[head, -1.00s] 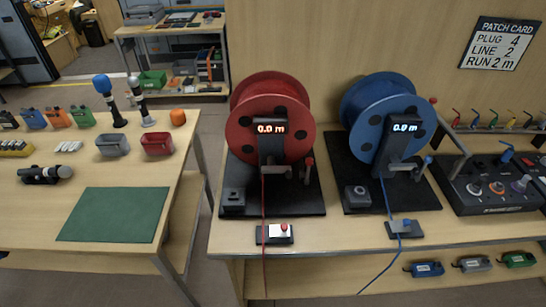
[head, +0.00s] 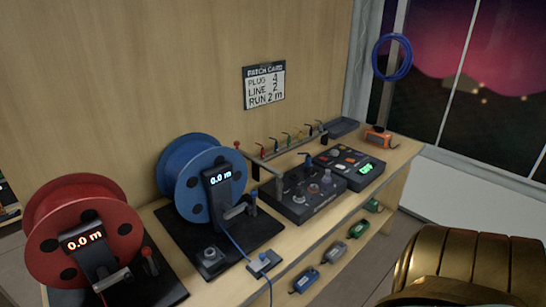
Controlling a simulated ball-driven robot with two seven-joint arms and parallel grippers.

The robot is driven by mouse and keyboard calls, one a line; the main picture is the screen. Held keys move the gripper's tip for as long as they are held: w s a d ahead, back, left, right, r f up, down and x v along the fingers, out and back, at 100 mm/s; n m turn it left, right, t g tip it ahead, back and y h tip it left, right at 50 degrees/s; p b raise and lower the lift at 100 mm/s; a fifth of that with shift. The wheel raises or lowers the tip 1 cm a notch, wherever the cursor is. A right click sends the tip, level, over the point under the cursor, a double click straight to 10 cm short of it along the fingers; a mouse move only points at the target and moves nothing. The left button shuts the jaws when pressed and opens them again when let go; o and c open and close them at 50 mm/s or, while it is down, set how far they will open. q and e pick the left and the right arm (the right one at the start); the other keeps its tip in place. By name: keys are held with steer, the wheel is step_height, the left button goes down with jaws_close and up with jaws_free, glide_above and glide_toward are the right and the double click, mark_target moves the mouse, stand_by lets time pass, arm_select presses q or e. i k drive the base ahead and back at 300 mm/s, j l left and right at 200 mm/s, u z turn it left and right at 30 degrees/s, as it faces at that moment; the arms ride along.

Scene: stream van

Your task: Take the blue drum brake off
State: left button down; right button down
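The blue drum (head: 189,180) stands upright on a black base (head: 183,232) in the head view, left of the middle. Its display (head: 221,178) reads 0.0 m. A lever with a blue knob (head: 252,195) stands at the right side of its post. A grey box with a round knob (head: 210,254) sits on the front of the base. I cannot tell which of these is the brake. A blue line runs from the drum down through a small grey block (head: 263,263) at the bench edge. Neither of my grippers shows.
The red drum (head: 82,230) stands to the left, close to the blue one. A knob panel (head: 303,193) and a button panel (head: 353,165) lie to the right. Coloured plugs stand on a rail behind. A gold ribbed part fills the lower right. Small boxes sit on the lower shelf.

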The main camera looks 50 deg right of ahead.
mark_target(254, 203)
steer(key=z, duration=1.5)
